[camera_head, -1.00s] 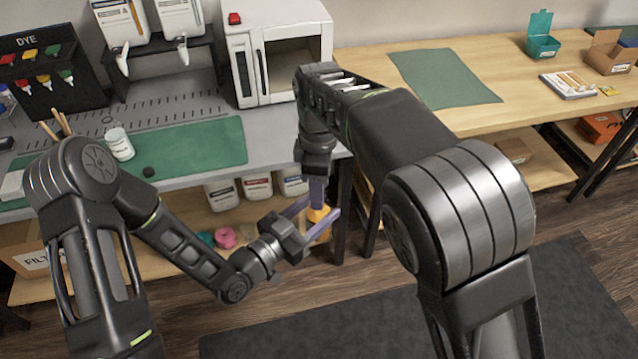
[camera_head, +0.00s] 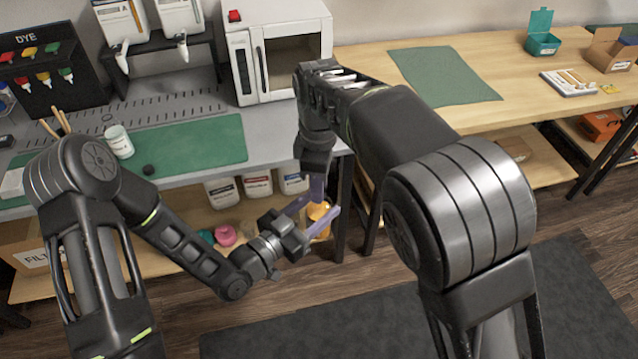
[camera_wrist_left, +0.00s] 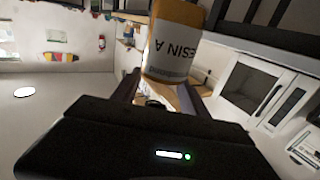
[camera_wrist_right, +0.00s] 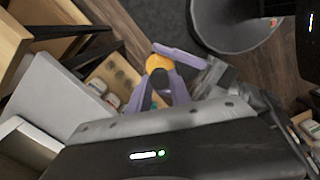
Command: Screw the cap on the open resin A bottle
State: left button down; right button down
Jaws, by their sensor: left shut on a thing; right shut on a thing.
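The resin A bottle (camera_head: 318,216), with an orange and white label, is in the air in front of the bench's right end. My left gripper (camera_head: 316,217) has its lavender fingers on either side of it and is shut on it. The lettering "RESIN A" shows close up in the left wrist view (camera_wrist_left: 176,45). My right gripper (camera_head: 317,190) points down just above the bottle. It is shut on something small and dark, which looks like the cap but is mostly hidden. In the right wrist view the bottle's orange (camera_wrist_right: 157,63) shows just beyond the right fingers.
A black disc (camera_head: 148,171) and a pale bottle (camera_head: 119,143) sit on the green mat (camera_head: 205,145). A white oven (camera_head: 290,60) stands at the bench's right end. Labelled containers (camera_head: 257,186) and a pink roll (camera_head: 225,235) are on the shelf below.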

jog(key=m, duration=1.7)
jog(key=c, duration=1.1)
grip_release()
notch_tip(320, 180, up, 7)
jog(key=shift+r, duration=0.2)
